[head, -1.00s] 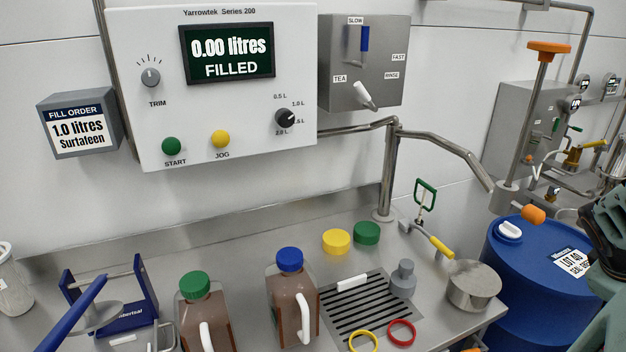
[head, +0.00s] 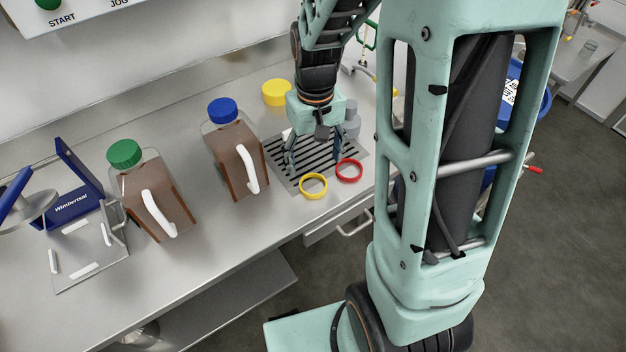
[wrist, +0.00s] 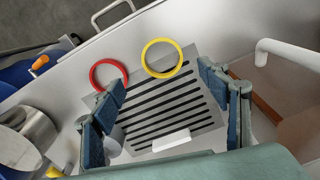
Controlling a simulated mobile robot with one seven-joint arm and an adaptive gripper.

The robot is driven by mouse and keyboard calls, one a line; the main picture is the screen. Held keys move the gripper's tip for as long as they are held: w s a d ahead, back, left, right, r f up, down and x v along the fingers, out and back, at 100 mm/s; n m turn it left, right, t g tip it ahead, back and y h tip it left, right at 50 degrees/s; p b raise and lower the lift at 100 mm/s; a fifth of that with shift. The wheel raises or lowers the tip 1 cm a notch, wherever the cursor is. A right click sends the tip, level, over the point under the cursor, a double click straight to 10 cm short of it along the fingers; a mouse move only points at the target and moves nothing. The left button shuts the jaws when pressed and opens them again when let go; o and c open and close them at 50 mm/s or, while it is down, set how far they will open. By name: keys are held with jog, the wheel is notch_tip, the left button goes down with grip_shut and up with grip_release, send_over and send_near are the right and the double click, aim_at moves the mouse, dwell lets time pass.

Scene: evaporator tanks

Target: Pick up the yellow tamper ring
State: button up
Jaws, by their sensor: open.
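The yellow tamper ring (head: 313,196) lies flat at the front edge of the slotted drain grate on the steel counter. In the wrist view the yellow ring (wrist: 145,62) lies beyond the grate's slots, near the counter's front edge. My gripper (head: 313,160) is open and empty above the grate, pointing down, behind the yellow ring in the head view. In the wrist view its fingers (wrist: 160,78) stand apart, with the ring ahead of the gap between them. No contact with the ring shows.
A red ring (head: 349,180) lies just right of the yellow one, close beside it. A white bar (wrist: 171,140) lies on the grate. Two brown jugs, one blue-capped (head: 223,110) and one green-capped (head: 124,153), stand to the left. A grey bottle (head: 352,128) stands behind the gripper, and a yellow cap (head: 276,92) behind the grate.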

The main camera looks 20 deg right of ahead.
aim_at(313, 187)
jog(key=f, duration=0.3)
jog(key=f+b, duration=0.1)
jog(key=f, duration=0.3)
jog(key=shift+s+a, duration=0.1)
jog(key=shift+a, duration=0.1)
jog(key=c, duration=0.8)
